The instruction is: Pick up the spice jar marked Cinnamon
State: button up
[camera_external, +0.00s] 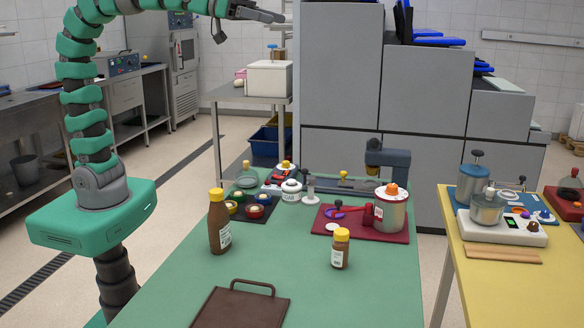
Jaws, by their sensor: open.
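A small brown jar with a yellow lid and a white label (340,250) stands upright on the green table, right of its middle. A taller brown bottle with a yellow cap and a white label (219,226) stands upright further left. The print on both labels is too small to read, so I cannot tell which one says Cinnamon. My gripper (280,17) is high above the far end of the table, well apart from both, with its jaws open and nothing visible in them.
A brown tray (243,308) lies at the table's front. Behind stand a dark tray of small pots (248,206), a white lidded pot (291,191) and a red mat (399,236) with a metal canister (390,212). A yellow table (490,285) is at right. Green surface around the jar is clear.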

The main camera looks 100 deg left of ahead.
jog(key=w+d+f+b, duration=0.2)
jog(key=w+f, duration=0.7)
jog(key=f, duration=0.5)
jog(key=g+b, duration=0.1)
send_over(348, 242)
jog(key=s+a, duration=0.3)
jog(key=s, duration=0.5)
notch_tip(348, 242, down, 13)
jog(key=shift+g, duration=0.3)
jog(key=w+f, duration=0.1)
jog(key=f, duration=0.6)
jog(key=w+d+f+b, duration=0.1)
jog(key=f, duration=0.7)
jog(key=w+d+f+b, duration=0.1)
jog(key=f, duration=0.7)
jog(key=shift+w+d, duration=0.15)
jog(key=shift+w, duration=0.05)
jog(key=shift+b+x, duration=0.45)
jog(key=shift+x, duration=1.85)
jog(key=shift+w, duration=0.2)
jog(key=c, duration=1.1)
jog(key=shift+o, duration=0.2)
